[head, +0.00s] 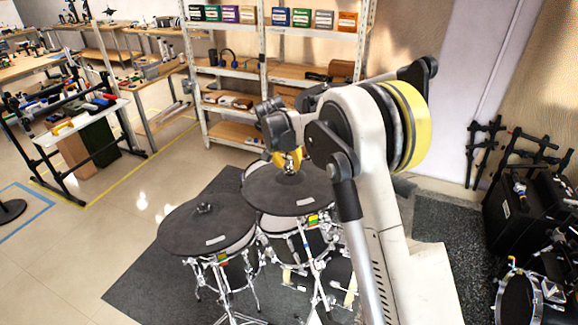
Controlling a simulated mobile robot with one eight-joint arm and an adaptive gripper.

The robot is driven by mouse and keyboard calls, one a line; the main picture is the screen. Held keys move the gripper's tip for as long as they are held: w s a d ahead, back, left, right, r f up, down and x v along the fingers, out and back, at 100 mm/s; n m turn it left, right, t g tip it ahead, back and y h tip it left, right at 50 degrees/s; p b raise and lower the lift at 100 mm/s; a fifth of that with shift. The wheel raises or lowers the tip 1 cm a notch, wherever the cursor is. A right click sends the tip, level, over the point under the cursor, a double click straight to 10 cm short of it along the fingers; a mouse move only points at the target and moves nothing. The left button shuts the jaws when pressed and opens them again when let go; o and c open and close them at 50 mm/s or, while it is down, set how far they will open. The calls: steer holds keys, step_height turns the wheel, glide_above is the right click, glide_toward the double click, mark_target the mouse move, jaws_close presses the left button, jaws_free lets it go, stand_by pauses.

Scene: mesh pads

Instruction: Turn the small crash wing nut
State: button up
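Two dark round cymbal pads stand on chrome stands. The rear right pad (295,203) has a small nut at its centre, a wing nut (289,172) by its place. My gripper (288,163), with yellow parts, is directly over that nut, very near or touching it. The fingers are small and partly hidden by my wrist, so I cannot tell whether they are open or shut on it. The front left pad (190,236) has its own small dark nut (204,208) on top, with nothing near it. No label shows which pad is the small crash.
Mesh drums and chrome stand legs (222,275) sit below the pads on a dark mat (150,285). Shelves (225,72) with boxes stand behind. A black amplifier (520,210) and another drum (520,300) are at the right.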

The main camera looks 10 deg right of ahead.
steer(key=shift+w+d+f, duration=0.15)
steer(key=shift+w+f, duration=0.05)
steer(key=shift+f, duration=0.4)
jaws_close()
steer(key=shift+s+n, duration=0.1)
steer(key=shift+n, duration=0.2)
